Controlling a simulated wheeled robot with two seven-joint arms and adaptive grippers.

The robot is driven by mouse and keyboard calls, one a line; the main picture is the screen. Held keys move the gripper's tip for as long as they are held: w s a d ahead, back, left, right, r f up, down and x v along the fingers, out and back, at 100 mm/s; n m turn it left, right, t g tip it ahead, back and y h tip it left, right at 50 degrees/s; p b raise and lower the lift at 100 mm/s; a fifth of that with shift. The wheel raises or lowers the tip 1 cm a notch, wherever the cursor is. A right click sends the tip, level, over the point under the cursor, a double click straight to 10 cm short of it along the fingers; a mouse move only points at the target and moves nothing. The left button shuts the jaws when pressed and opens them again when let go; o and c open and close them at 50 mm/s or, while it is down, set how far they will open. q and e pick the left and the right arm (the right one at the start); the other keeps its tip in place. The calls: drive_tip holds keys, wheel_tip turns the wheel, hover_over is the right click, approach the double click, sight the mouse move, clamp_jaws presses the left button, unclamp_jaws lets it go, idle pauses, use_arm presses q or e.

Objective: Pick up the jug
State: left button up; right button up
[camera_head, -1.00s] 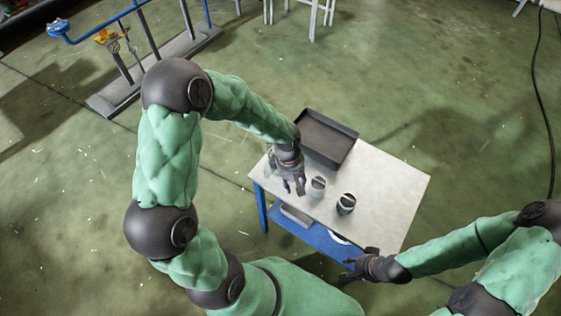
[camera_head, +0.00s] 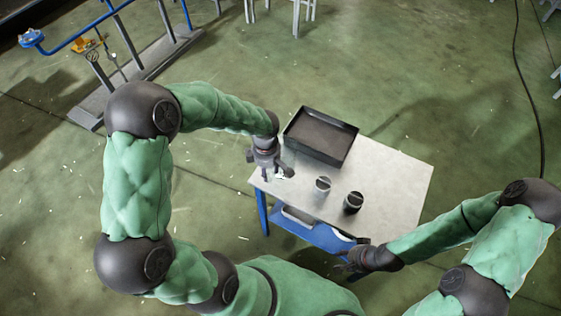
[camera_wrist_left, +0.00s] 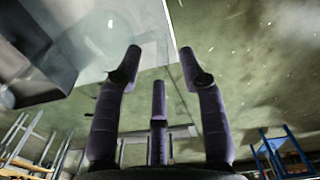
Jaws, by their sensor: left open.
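I cannot tell for sure which is the jug. My left gripper (camera_head: 270,175) is over the table's left edge, left of the pale vessel and apart from it. In the left wrist view its three dark fingers (camera_wrist_left: 160,72) are spread and empty. Neither vessel can be made out there. My right gripper (camera_head: 348,263) is by the table's front edge, apart from both vessels; its fingers are too small to read.
A dark open tray (camera_head: 348,160) sits at the back of the pale tabletop (camera_head: 395,190). A blue lower shelf (camera_head: 300,227) holds things partly hidden. The tabletop's right side is clear. A blue-and-grey pipe frame (camera_head: 140,75) stands at the back left.

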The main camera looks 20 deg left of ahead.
sight(269, 177)
use_arm(q)
wheel_tip(269, 177, down, 5)
drive_tip(key=shift+s+b, duration=0.1)
drive_tip(key=shift+b, duration=0.6)
clamp_jaws()
